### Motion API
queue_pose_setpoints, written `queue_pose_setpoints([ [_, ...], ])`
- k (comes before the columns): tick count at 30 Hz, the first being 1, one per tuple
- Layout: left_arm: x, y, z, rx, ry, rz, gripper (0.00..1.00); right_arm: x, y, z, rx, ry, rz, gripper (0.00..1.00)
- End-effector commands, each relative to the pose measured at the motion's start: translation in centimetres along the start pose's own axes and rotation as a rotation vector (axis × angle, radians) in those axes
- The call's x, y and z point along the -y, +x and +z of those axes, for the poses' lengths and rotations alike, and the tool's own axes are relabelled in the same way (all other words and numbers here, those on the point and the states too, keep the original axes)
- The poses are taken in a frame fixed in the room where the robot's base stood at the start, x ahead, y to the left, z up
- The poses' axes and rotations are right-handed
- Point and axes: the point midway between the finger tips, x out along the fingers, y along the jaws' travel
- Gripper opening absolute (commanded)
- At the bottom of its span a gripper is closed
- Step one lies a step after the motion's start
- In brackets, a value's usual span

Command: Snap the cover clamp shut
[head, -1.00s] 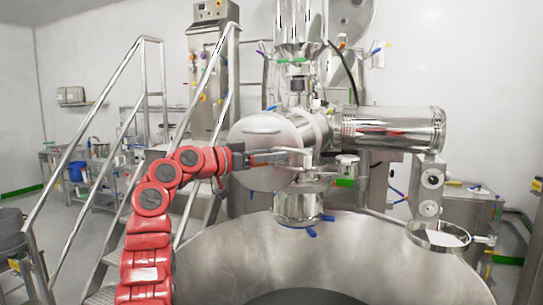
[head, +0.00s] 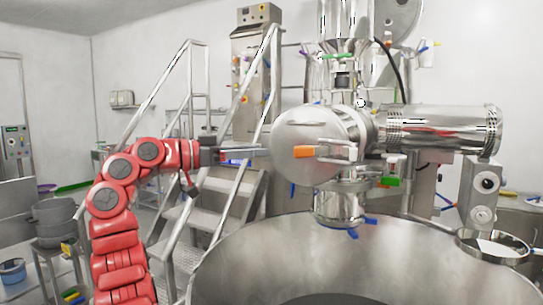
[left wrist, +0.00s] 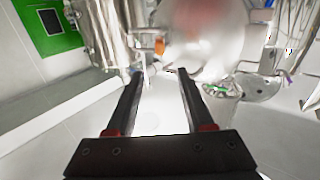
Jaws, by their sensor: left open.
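The round steel cover (head: 300,132) closes the left end of the horizontal housing above the big bowl. The cover clamp (head: 338,152), a metal bar with an orange end (head: 304,152), lies about level across the cover's front. I cannot tell whether it is latched. My left gripper (head: 262,154) is open and empty, left of the orange end with a gap between them. In the left wrist view, the two dark fingers (left wrist: 160,75) are spread, with a small orange part (left wrist: 159,46) beyond the tips and the pale, blurred cover (left wrist: 222,42) beside it. My right gripper is out of view.
The wide steel bowl (head: 270,255) fills the space below the cover. Stairs with handrails (head: 215,200) stand behind my left arm. A ribbed steel cylinder (head: 445,130) extends right of the housing. Grey pots (head: 55,215) stand at the far left.

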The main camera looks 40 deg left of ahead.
Motion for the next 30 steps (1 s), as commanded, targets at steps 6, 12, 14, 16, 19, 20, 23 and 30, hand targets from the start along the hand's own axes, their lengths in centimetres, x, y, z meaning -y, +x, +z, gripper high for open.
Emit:
queue_pose_setpoints([
  [6,-0.1,-0.6,-0.1,-0.001,0.0,0.002,0.53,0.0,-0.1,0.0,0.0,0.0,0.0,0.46],
  [12,0.0,-0.6,0.0,0.001,0.004,0.001,0.42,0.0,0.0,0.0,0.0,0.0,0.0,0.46],
  [14,-0.1,-0.3,0.2,0.014,0.026,-0.001,0.31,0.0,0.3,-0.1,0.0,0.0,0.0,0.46],
  [16,-0.2,0.5,0.8,0.048,0.092,-0.005,0.18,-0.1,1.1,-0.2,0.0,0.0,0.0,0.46],
  [19,-1.0,2.3,2.5,0.126,0.282,-0.002,0.0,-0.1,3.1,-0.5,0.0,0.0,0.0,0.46],
  [20,-1.5,2.9,3.0,0.15,0.361,0.0,0.0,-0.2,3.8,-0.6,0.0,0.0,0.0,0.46],
  [23,-3.1,4.2,4.5,0.21,0.647,0.01,0.0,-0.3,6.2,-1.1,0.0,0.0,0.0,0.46],
  [30,-7.4,3.5,3.4,0.211,1.264,-0.058,0.0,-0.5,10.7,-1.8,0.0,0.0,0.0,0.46],
])
